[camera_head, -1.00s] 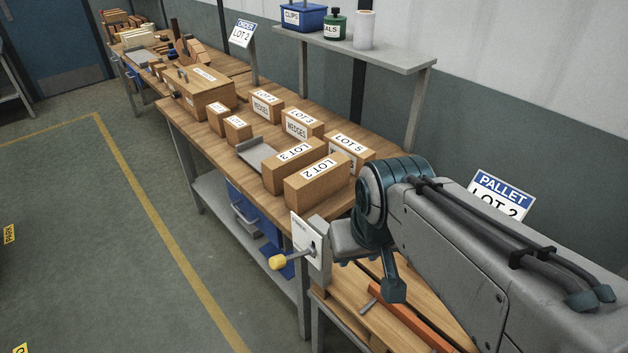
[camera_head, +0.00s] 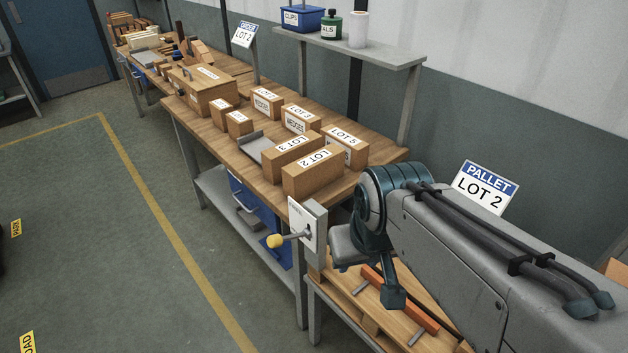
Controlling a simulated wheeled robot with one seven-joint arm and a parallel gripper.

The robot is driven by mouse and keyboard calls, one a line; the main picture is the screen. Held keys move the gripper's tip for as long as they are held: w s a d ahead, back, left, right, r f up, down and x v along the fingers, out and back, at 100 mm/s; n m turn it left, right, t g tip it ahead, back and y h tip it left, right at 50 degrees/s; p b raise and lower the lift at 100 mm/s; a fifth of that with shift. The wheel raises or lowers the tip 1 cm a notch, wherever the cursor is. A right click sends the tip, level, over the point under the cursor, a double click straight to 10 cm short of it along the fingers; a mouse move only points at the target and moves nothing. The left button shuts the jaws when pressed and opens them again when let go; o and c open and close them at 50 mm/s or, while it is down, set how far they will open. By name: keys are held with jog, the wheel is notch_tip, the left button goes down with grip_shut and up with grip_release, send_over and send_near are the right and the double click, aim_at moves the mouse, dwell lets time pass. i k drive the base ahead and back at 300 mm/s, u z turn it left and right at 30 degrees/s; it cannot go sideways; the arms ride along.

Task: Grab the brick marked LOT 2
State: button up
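The brick marked LOT 2 (camera_head: 312,181) is a tan block standing on the wooden workbench (camera_head: 222,142), near its close right end. Its white LOT 2 label is on top. A brick marked LOT 3 (camera_head: 283,158) stands close behind it, and one marked LOT 5 (camera_head: 357,157) stands behind to the right. My arm reaches in from the right, with its teal joint right of the LOT 2 brick and apart from it in the picture. My gripper's fingers do not show.
A white panel with a yellow-knobbed lever (camera_head: 276,241) is at the bench's near end. A low pallet (camera_head: 367,312) with an orange bar lies below my arm. A PALLET LOT 2 sign (camera_head: 484,188) stands behind. A shelf (camera_head: 350,47) overhangs the bench's back.

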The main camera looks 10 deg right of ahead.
aim_at(304, 178)
jog(key=k, duration=1)
jog(key=u, duration=0.85)
jog(key=i, duration=1.65)
jog(key=z, duration=1.05)
jog(key=i, duration=0.55)
jog(key=z, duration=0.6)
